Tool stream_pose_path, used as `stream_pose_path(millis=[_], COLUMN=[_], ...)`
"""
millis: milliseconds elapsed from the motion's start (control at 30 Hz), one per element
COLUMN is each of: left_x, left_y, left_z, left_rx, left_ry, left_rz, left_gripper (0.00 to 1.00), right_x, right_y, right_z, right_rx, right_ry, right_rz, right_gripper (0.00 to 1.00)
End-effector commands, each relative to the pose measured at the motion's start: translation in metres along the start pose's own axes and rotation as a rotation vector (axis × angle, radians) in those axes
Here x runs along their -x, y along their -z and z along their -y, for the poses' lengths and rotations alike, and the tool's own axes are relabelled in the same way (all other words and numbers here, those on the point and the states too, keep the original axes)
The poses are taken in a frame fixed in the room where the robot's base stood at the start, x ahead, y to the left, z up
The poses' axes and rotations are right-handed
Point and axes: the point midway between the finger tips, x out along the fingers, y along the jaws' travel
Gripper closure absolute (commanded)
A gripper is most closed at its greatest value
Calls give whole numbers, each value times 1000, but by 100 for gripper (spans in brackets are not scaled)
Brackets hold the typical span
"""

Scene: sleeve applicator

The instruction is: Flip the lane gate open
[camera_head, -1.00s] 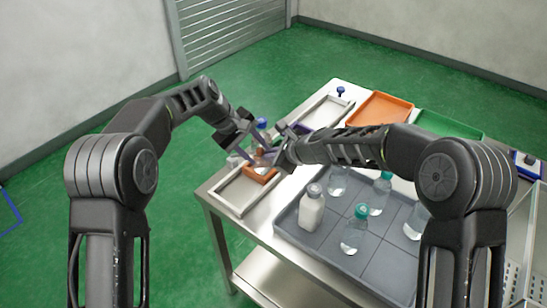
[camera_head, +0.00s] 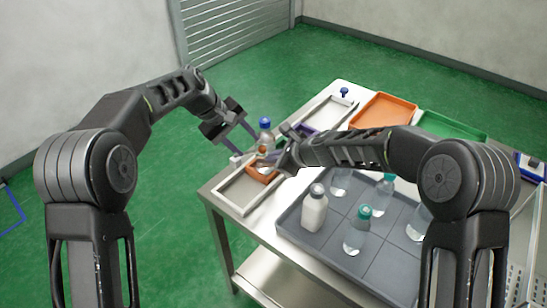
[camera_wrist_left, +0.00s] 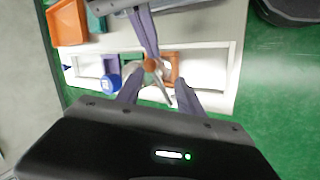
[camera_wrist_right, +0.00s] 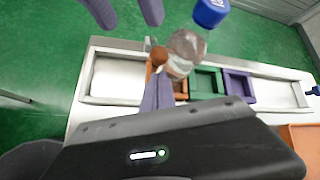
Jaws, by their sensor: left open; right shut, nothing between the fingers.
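The lane (camera_head: 243,192) is a long pale tray at the table's left edge, with an orange station (camera_head: 262,176) in it. A brown ball knob (camera_wrist_right: 158,55), likely the gate's handle, stands by the orange station; it also shows in the left wrist view (camera_wrist_left: 150,65). My right gripper (camera_wrist_right: 158,76) is shut and empty, its tips close to the knob; whether they touch I cannot tell. My left gripper (camera_head: 248,146) is open and empty, back from the station on the left. A clear bottle with a blue cap (camera_wrist_right: 210,12) stands beside the knob. The gate's angle is unclear.
Green (camera_wrist_right: 206,82) and purple (camera_wrist_right: 238,84) stations follow the orange one along the lane. A grey tray (camera_head: 300,246) with several bottles lies in front. Orange (camera_head: 383,109) and green (camera_head: 450,125) trays sit at the back.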

Motion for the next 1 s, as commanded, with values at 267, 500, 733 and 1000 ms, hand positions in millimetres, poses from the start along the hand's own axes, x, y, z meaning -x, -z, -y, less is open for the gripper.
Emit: stream_pose_path(millis=[267,500,733,1000], left_x=[-37,-52,-79,-178], left_y=[26,28,-11,-162], left_z=[80,168,239,316], left_rx=[-176,-411,-566,-521], left_ry=[29,139,254,250], left_rz=[-200,-404,-437,-114], left_gripper=[56,56,56,56], right_x=[0,0,0,0], right_y=[0,0,0,0], right_z=[0,0,0,0], right_rx=[0,0,0,0], right_ry=[0,0,0,0], right_rz=[0,0,0,0], right_gripper=[100,100,100,100])
